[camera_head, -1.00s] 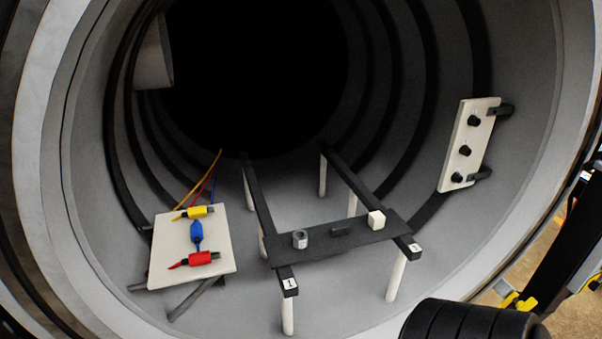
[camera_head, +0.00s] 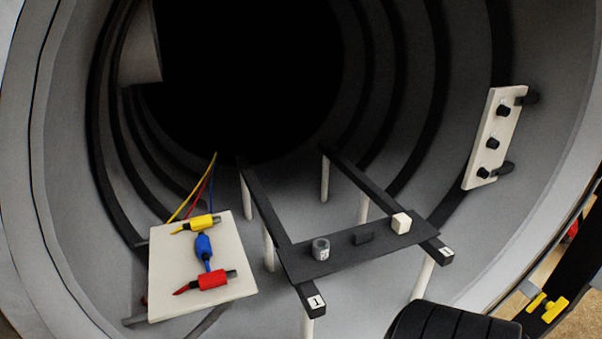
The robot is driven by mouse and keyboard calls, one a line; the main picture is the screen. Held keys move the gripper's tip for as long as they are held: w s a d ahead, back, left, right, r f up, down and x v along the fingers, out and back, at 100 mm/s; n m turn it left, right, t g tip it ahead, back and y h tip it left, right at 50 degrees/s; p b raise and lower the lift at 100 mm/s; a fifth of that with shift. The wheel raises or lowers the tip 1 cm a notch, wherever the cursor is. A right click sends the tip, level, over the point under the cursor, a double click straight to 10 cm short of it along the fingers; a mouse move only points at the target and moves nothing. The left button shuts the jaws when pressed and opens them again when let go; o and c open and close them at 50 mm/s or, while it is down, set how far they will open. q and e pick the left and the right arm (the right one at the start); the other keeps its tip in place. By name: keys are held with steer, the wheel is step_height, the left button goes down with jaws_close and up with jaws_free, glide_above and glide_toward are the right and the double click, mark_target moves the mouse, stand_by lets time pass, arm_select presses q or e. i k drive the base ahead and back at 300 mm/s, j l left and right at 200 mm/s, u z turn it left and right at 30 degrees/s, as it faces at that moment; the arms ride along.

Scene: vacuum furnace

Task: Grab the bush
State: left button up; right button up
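The bush appears to be the small grey hollow cylinder (camera_head: 320,249) with a light label on its side. It stands upright on the left part of a dark crossplate (camera_head: 340,259) inside the furnace chamber. Neither of my grippers is in view, and nothing touches the cylinder.
The crossplate lies across two dark rails (camera_head: 270,205) on white posts. A white board (camera_head: 240,262) with yellow, blue and red connectors is at left. A white panel (camera_head: 497,140) with black knobs is on the right wall. A dark ribbed part (camera_head: 450,322) is at bottom right.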

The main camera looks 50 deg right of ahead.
mark_target(321, 246)
steer(key=z, duration=1.15)
steer(key=i+j, duration=0.05)
